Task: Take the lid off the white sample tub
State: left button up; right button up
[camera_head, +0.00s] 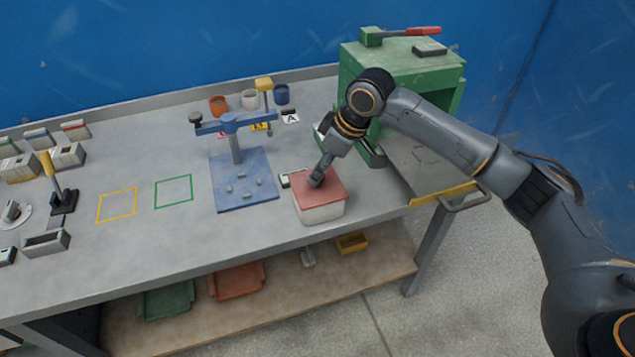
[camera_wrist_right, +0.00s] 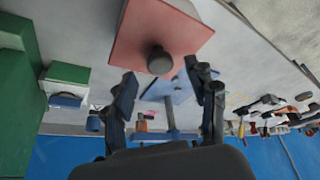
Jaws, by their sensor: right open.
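The white sample tub (camera_head: 322,214) stands near the front edge of the bench, with a flat red lid (camera_head: 334,190) on top. In the right wrist view the lid (camera_wrist_right: 150,25) shows a dark round knob (camera_wrist_right: 160,62). My right gripper (camera_head: 317,181) is over the lid and covers the knob in the head view. In the wrist view the fingers of my right gripper (camera_wrist_right: 168,90) are spread and empty. The knob appears just beyond the fingertips, roughly centred between them, and I see no grip on it. My left gripper is not in view.
A blue stand (camera_head: 236,150) on a blue base plate (camera_head: 229,197) is left of the tub. A green cabinet (camera_head: 405,65) stands behind to the right. Several cups line the back. Yellow (camera_head: 117,190) and green (camera_head: 174,177) outlines mark clear bench space at left.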

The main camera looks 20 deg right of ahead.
aim_at(330, 189)
jog(key=x, duration=0.2)
jog(key=shift+a+f, duration=0.1)
jog(key=shift+f, duration=0.25)
jog(key=shift+w+f, duration=0.15)
jog(key=shift+f, duration=0.2)
jog(key=shift+a, duration=0.1)
jog(key=c, duration=1.1)
grip_shut()
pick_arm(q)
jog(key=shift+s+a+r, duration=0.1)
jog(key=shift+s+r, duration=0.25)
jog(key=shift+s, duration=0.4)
